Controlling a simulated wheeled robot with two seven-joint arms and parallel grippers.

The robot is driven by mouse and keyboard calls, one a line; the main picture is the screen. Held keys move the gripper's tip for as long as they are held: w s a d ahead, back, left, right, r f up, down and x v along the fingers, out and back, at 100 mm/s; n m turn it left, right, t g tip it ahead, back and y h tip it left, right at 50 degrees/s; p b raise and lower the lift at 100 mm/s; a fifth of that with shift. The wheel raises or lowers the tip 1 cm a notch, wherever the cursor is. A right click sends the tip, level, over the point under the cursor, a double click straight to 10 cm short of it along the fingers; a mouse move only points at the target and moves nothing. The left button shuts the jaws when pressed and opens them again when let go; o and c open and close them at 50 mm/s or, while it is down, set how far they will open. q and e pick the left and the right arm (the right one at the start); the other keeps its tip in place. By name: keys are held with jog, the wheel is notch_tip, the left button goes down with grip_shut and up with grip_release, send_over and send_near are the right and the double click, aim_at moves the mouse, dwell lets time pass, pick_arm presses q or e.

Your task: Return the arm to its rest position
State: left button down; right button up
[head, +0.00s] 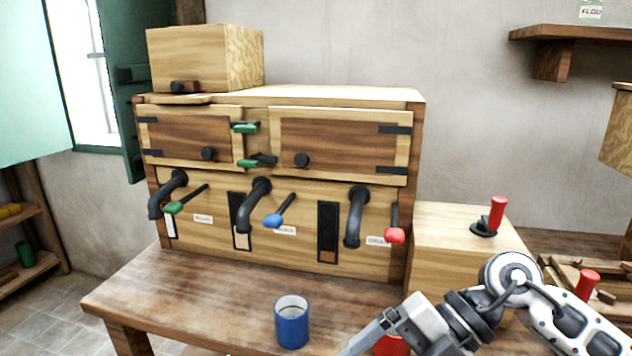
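My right arm comes in from the lower right, over the front of the wooden table (165,285). My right gripper (362,342) points down and left. It is to the right of a blue cup (291,325) standing upright on the table, apart from it in the picture. Its fingertips are at the bottom edge, so I cannot tell whether it is open or shut. A red object (391,347) shows partly behind the gripper, mostly hidden. My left arm and gripper are not in view.
A wooden dispenser cabinet (290,185) with black spouts and green, blue and red levers stands behind the cup. To its right are a wooden box (455,250) with a red-handled lever (497,214) and another red handle (587,284). The table's left front is clear.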

jog(key=a+r+m+t+y, duration=0.5)
jog(key=a+m+t+y, duration=0.15)
jog(key=y, duration=0.55)
jog(key=w+d+f+m+t+h, duration=0.1)
jog(key=d+f+m+t+h, duration=0.45)
jog(key=f+m+h, duration=0.45)
jog(key=w+d+f+m+t+h, duration=0.2)
jog(key=d+f+m+t+h, duration=0.4)
jog(key=m, duration=0.5)
jog(key=s+d+f+m+g+h, duration=0.1)
jog(key=s+f+m+g+h, duration=0.1)
jog(key=s+f, duration=0.7)
notch_tip(320, 180, down, 4)
jog(key=g+h, duration=0.1)
jog(key=g, duration=0.1)
jog(key=shift+s+d+m+g, duration=0.25)
jog(key=shift+s+m+g, duration=0.05)
jog(key=shift+s+m, duration=0.1)
